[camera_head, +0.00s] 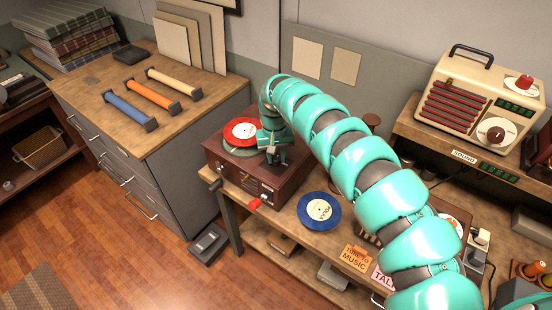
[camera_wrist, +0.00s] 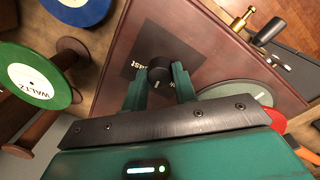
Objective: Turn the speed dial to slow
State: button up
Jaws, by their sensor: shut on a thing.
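The speed dial (camera_wrist: 158,71) is a small black round knob on a dark square plate on top of the record player (camera_head: 222,163). The plate carries the word "fast" on one side in the wrist view; other lettering beside the dial is partly hidden by a finger. My gripper (camera_wrist: 159,76) has its two green fingers on either side of the dial and is shut on it. In the head view my gripper (camera_head: 272,148) points down over the player's top, and the dial is hidden there. The dial's pointer is too small to read.
A blue record (camera_head: 319,209) lies on the bench to the right. Brass and black fittings (camera_wrist: 270,31) stick out at the player's edge. A radio (camera_head: 470,100) stands at the right.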

jog(key=n+b, duration=0.4)
jog(key=n, duration=0.1)
jog(key=shift+f, duration=0.25)
jog(key=n+b, duration=0.3)
jog(key=shift+s+r+n+b, duration=0.15)
jog(key=shift+n+b, duration=0.4)
jog(key=shift+n, duration=0.35)
jog(key=o, duration=1)
jog(key=shift+r, duration=0.1)
jog(key=shift+r, duration=0.1)
